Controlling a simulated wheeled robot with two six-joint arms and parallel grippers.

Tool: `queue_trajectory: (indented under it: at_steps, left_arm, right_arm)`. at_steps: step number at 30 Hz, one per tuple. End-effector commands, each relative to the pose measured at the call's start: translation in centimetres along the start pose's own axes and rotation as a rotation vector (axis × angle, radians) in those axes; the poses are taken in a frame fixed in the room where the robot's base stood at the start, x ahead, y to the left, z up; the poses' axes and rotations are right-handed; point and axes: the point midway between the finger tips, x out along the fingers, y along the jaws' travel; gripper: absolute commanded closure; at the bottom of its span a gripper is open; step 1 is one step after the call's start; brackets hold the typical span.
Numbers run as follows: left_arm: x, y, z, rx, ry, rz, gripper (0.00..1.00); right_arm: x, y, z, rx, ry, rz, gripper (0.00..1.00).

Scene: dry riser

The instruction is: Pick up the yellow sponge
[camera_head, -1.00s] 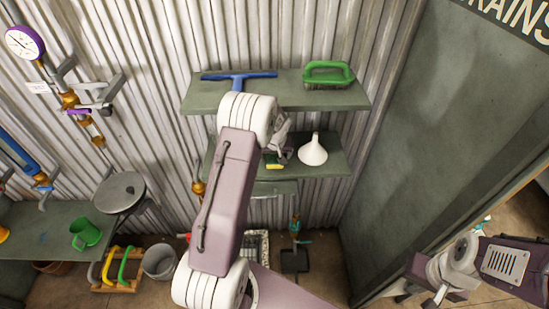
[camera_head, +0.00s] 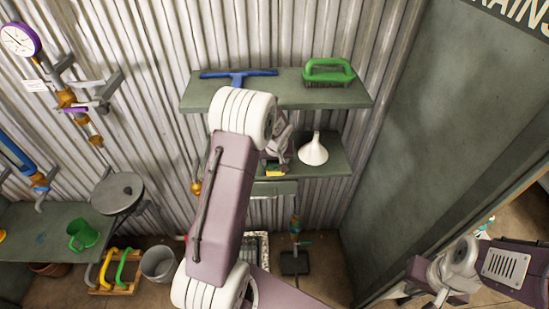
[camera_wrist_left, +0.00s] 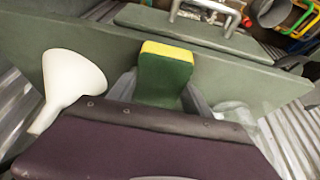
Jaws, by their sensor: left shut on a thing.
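The yellow sponge (camera_wrist_left: 165,75) has a yellow top edge and a green face in the left wrist view. It stands upright between the grey fingers of my left gripper (camera_wrist_left: 163,88), which is shut on it. In the head view, a small part of the sponge (camera_head: 275,171) shows at the lower shelf's front, below my left gripper (camera_head: 276,160). My arm hides much of that area. I cannot tell whether the sponge still touches the shelf. My right gripper (camera_head: 440,294) is at the lower right, far from the sponge, its fingers too small to read.
A white funnel (camera_head: 313,150) stands close to the right of my left gripper on the lower shelf (camera_head: 335,163). The upper shelf (camera_head: 300,98) above carries a blue squeegee (camera_head: 238,77) and a green brush (camera_head: 328,72). A green door (camera_head: 440,130) is at the right.

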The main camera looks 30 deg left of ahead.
Motion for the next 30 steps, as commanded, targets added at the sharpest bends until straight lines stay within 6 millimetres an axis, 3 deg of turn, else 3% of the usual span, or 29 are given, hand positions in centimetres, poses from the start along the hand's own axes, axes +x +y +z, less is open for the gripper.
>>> queue_trajectory:
  at_steps: [1,3,15,21,29,30]
  left_arm:
    - [0.1,0.1,1.6,0.002,0.002,0.001,0.79]
    - [-0.6,0.1,3.4,0.003,0.003,0.003,0.79]
    - [-4.2,0.1,11.3,0.002,0.003,0.002,0.79]
    - [-5.2,0.1,13.0,0.000,0.002,0.002,0.79]
    - [-5.4,0.0,13.2,-0.001,0.001,0.000,0.79]
    - [-5.4,0.0,13.1,-0.001,0.001,0.000,0.48]
  right_arm:
    - [1.6,0.0,0.2,0.000,0.000,0.000,1.00]
    - [2.6,0.1,0.3,0.000,0.000,0.000,1.00]
    - [6.5,0.1,0.7,0.000,0.000,0.000,1.00]
    - [7.0,0.1,0.7,0.000,0.000,0.000,1.00]
    - [7.0,0.1,0.7,0.000,0.000,0.000,1.00]
    - [7.0,0.1,0.7,0.000,0.000,0.000,1.00]
